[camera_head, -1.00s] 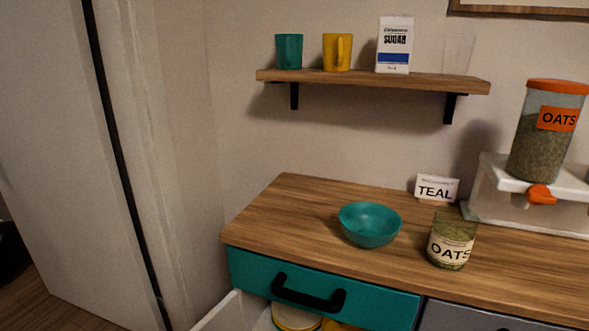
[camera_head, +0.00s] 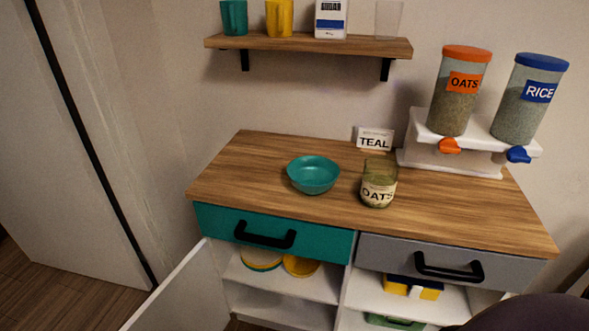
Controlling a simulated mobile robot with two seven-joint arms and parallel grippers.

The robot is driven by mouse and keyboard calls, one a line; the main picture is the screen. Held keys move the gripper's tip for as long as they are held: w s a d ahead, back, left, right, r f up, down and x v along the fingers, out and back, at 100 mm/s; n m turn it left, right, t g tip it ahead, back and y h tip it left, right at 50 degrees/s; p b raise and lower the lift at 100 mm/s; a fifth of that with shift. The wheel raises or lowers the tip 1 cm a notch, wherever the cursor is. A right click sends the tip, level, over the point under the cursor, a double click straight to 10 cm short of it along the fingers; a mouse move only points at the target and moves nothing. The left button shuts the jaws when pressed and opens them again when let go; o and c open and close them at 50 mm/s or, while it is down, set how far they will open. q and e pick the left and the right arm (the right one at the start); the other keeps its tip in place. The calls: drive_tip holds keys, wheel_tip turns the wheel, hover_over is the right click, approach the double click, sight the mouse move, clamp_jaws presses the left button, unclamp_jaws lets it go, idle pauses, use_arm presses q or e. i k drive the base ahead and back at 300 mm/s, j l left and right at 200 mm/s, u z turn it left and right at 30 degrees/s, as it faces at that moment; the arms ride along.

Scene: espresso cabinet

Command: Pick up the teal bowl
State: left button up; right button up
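The teal bowl (camera_head: 314,176) stands upright on the left part of the wooden countertop (camera_head: 240,165). It looks empty. A glass jar labelled OATS (camera_head: 378,184) stands to its right, a small gap apart. A white card reading TEAL (camera_head: 374,139) stands behind them. Neither of my grippers shows in the head view. A dark rounded shape cuts into the bottom right corner, and I cannot tell what it is.
Oats (camera_head: 458,92) and rice (camera_head: 527,100) dispensers stand at the back right. A shelf (camera_head: 310,45) with cups hangs above. Below are a teal drawer (camera_head: 272,232), a grey drawer (camera_head: 440,262) and an open cabinet door (camera_head: 185,290). The counter left of the bowl is clear.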

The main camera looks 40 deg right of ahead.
sight(311, 175)
drive_tip(key=z, duration=1.1)
